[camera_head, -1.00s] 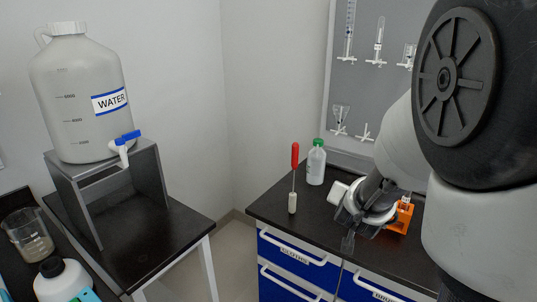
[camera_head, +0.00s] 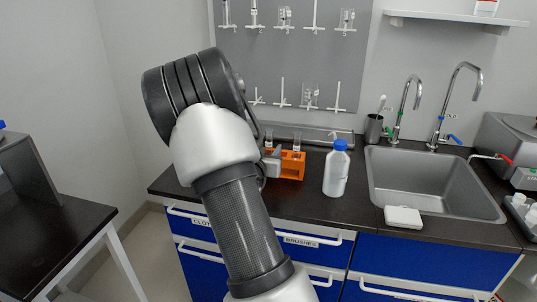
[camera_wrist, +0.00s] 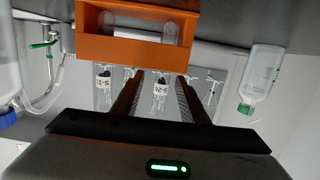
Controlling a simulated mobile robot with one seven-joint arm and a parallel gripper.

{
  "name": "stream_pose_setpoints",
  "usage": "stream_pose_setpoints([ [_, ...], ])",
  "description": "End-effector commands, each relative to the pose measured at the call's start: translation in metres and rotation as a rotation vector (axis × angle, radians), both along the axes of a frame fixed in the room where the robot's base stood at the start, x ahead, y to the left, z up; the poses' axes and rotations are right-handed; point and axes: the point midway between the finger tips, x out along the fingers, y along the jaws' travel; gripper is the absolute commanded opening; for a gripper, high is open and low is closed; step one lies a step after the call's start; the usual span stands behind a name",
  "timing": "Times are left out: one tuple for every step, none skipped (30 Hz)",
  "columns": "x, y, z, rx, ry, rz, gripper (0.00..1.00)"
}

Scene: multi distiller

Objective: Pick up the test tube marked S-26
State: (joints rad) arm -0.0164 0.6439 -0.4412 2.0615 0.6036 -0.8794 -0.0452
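The orange rack (camera_head: 292,166) stands on the dark counter, with tubes rising from it; my arm hides its left part. The wrist view is upside down and shows the rack (camera_wrist: 138,50) at the top. The tube marked S-26 (camera_wrist: 160,92) stands in it, between the two fingers of my gripper (camera_wrist: 158,80). The fingers are apart, with gaps visible on both sides of the tube, so my gripper is open. Another labelled tube (camera_wrist: 103,82), apparently S-15, is outside the fingers, on the picture's left. In the head view my gripper is mostly hidden behind my arm.
A blue-capped bottle (camera_head: 336,170) stands right of the rack. The sink (camera_head: 425,180) with taps is further right, a white block (camera_head: 403,217) at its front edge. A pegboard (camera_head: 290,60) with glassware hangs behind. A green-capped bottle (camera_wrist: 262,80) shows in the wrist view.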

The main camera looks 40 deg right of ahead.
Motion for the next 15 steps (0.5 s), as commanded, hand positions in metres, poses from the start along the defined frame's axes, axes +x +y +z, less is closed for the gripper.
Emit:
stream_pose_setpoints([
  [0.004,-0.005,-0.002,0.000,0.000,0.000,0.40],
  [0.006,-0.006,-0.002,0.000,0.001,0.000,0.40],
  [0.007,-0.008,-0.003,0.000,0.001,0.000,0.40],
  [0.008,-0.010,-0.002,0.000,0.001,0.000,0.40],
  [0.009,-0.011,-0.002,0.000,0.000,0.000,0.40],
  [0.011,-0.012,-0.003,0.000,0.000,0.000,0.40],
  [0.012,-0.014,-0.003,0.000,0.000,0.000,0.40],
  [0.014,-0.016,-0.004,0.000,0.000,0.000,0.40],
  [0.018,-0.020,-0.005,0.001,-0.001,0.000,0.40],
  [0.022,-0.023,-0.006,0.000,0.000,0.000,0.40],
  [0.025,-0.027,-0.007,-0.001,-0.001,0.000,0.40],
  [0.030,-0.031,-0.007,0.001,-0.001,-0.001,0.40],
  [0.033,-0.034,-0.007,0.000,-0.001,-0.001,0.40],
  [0.036,-0.038,-0.008,0.001,-0.001,-0.001,0.40],
  [0.039,-0.041,-0.009,0.001,0.000,0.000,0.40],
])
